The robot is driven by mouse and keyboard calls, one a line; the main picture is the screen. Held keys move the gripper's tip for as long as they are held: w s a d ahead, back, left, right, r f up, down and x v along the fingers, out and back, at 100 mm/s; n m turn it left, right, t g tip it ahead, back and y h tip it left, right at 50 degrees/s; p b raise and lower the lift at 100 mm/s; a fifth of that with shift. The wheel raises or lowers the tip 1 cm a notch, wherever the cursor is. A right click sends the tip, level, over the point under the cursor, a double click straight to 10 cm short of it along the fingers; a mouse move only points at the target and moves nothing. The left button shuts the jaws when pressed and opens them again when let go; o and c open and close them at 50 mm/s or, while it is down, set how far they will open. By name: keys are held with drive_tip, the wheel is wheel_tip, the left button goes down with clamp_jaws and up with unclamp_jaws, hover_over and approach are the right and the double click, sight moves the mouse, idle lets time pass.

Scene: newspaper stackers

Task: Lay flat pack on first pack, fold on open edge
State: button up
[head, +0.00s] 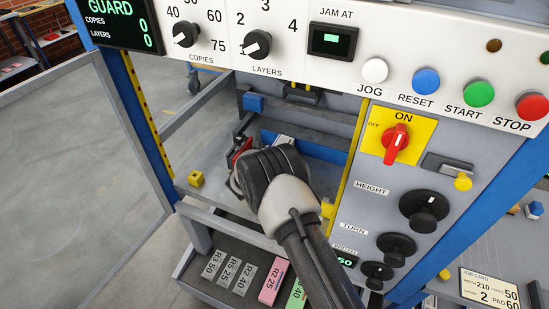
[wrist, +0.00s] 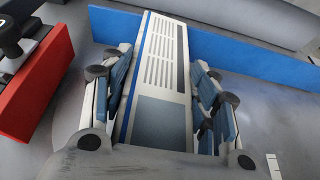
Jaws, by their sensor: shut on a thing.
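In the wrist view my gripper (wrist: 160,68) is shut on a flat pack (wrist: 163,112), with one finger along each long side. The pack shows a white printed face with grey text columns, a dark picture block and a blue strip along its left edge. Its far end reaches the blue wall (wrist: 235,48); I cannot tell whether they touch. In the head view my wrist hides the fingers and most of the pack. No separate first pack can be made out, and what lies under the held pack is hidden.
A red block (wrist: 38,98) with a black knob stands left of the gripper. In the head view, a yellow block (head: 196,178) sits on the grey bed. The control panel (head: 330,68) overhangs the bay, with a knob panel at right. A lower tray holds labelled slots and a pink block (head: 271,284).

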drive_tip(key=shift+f+b, duration=0.35)
drive_tip(key=shift+b, duration=0.2)
drive_tip(key=shift+f, duration=0.1)
drive_tip(key=o, duration=1.5)
drive_tip(key=shift+r+p, duration=0.45)
drive_tip(key=shift+p, duration=0.05)
drive_tip(key=p+v, duration=0.3)
drive_tip(key=v, duration=0.9)
drive_tip(key=shift+r, duration=0.15)
